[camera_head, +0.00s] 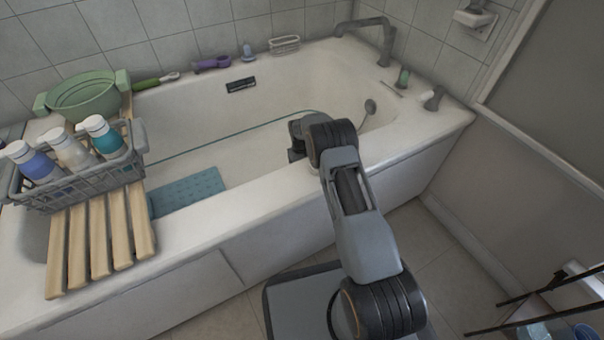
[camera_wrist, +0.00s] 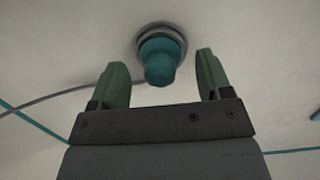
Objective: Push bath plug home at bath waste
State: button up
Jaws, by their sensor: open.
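In the wrist view a teal bath plug (camera_wrist: 159,66) stands at the round metal bath waste (camera_wrist: 160,36). The waste's ring shows around the plug's far side; I cannot tell how deep the plug sits. My gripper (camera_wrist: 158,75) is open, with one green finger on each side of the plug. Gaps show between the fingers and the plug, and I see no contact. In the head view my arm reaches over the near rim into the bathtub (camera_head: 255,197), and my arm hides the plug and the waste.
A grey cord (camera_wrist: 60,97) runs left from the plug. A wooden bath rack (camera_head: 103,235) with a wire basket (camera_head: 80,185) of bottles spans the tub's left end. A blue mat (camera_head: 187,190) lies inside. A tap (camera_head: 372,22) stands at the back right.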

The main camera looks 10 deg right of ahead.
jog(key=shift+w+a+r+p, duration=0.15)
jog(key=shift+r+p, duration=0.65)
jog(key=shift+r, duration=0.9)
jog(key=shift+w+d+r+p, duration=0.15)
jog(key=shift+r+p, duration=0.65)
jog(key=shift+r, duration=0.85)
jog(key=shift+w+a+r, duration=0.1)
notch_tip(320, 180, up, 14)
jog(key=w+p, duration=0.1)
jog(key=p, duration=0.4)
jog(key=shift+w+a+f, duration=0.25)
